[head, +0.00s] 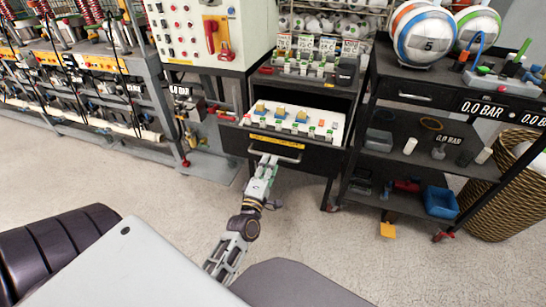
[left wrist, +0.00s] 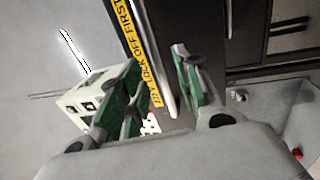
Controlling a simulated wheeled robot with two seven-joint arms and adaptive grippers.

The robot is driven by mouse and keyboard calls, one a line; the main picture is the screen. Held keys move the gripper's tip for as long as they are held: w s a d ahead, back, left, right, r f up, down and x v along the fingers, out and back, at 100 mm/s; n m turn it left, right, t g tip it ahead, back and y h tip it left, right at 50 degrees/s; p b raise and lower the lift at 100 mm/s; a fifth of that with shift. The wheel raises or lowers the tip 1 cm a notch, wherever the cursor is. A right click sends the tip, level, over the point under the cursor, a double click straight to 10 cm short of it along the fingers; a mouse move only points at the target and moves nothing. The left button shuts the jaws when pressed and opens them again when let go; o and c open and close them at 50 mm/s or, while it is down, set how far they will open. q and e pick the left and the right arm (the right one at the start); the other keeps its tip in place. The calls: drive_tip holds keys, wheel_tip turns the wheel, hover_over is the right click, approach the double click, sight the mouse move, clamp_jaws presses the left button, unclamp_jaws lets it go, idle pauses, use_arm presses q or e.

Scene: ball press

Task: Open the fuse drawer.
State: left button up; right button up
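My left gripper (head: 267,160) is at the handle. In the left wrist view its green-padded fingers (left wrist: 163,72) stand apart on either side of the bar handle (left wrist: 158,60), with gaps showing. My right gripper is not in view.
A black shelf cart (head: 418,97) with balls stands close on the right, beside a woven basket (head: 490,205). A machine rack (head: 75,75) fills the left. Floor in front of the drawer is clear.

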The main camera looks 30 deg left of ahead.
use_arm(q)
drive_tip(key=shift+x, duration=2.1)
clamp_jaws()
